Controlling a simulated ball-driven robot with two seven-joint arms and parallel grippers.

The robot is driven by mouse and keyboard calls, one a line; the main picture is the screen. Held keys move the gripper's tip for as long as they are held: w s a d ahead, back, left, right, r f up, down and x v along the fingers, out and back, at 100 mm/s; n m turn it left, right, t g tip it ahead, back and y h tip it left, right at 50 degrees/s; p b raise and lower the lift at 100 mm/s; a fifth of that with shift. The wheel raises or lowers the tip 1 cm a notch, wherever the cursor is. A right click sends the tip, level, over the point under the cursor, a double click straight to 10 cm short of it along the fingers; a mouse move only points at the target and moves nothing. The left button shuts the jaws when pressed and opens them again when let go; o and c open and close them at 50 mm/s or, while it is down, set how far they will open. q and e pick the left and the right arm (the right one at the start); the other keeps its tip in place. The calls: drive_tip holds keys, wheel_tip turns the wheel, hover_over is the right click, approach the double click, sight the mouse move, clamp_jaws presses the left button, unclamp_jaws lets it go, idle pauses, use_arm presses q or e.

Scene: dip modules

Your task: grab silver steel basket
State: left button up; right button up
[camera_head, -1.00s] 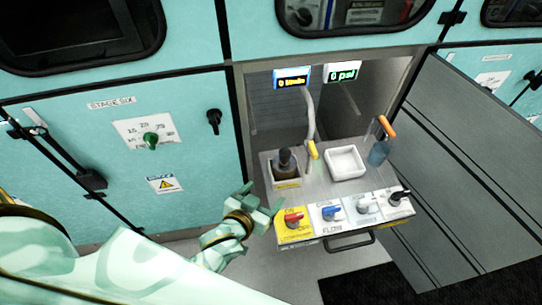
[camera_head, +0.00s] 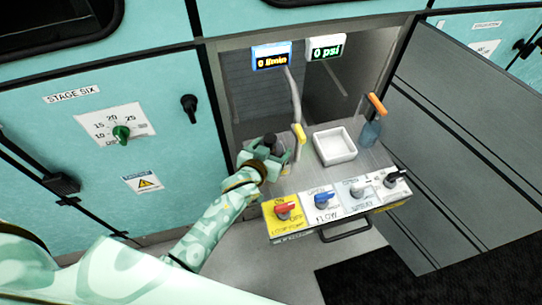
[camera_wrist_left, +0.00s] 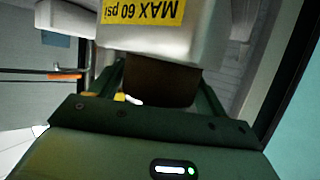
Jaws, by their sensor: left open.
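A silver-grey box-like basket (camera_wrist_left: 190,42) with a yellow "MAX 60 psi" label, upside down in the picture, fills the top of the left wrist view. My left gripper (camera_head: 281,153) is at the left end of the bench in the head view and hides most of the basket there. Its fingers (camera_wrist_left: 158,90) are open, with a dark brown object (camera_wrist_left: 160,84) showing between them, below the box. I cannot tell whether they touch it. A dark bottle-like top (camera_head: 268,142) shows just behind the gripper. My right gripper is out of view.
Valve knobs (camera_head: 322,200) line the bench front. An open grey door (camera_head: 470,160) stands at right.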

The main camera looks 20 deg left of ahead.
use_arm(q)
drive_tip(key=shift+w+f, duration=0.2)
drive_tip(key=shift+w, duration=0.3)
drive_tip(key=shift+r, duration=0.1)
drive_tip(key=shift+c, duration=0.5)
drive_tip(key=c, duration=0.8)
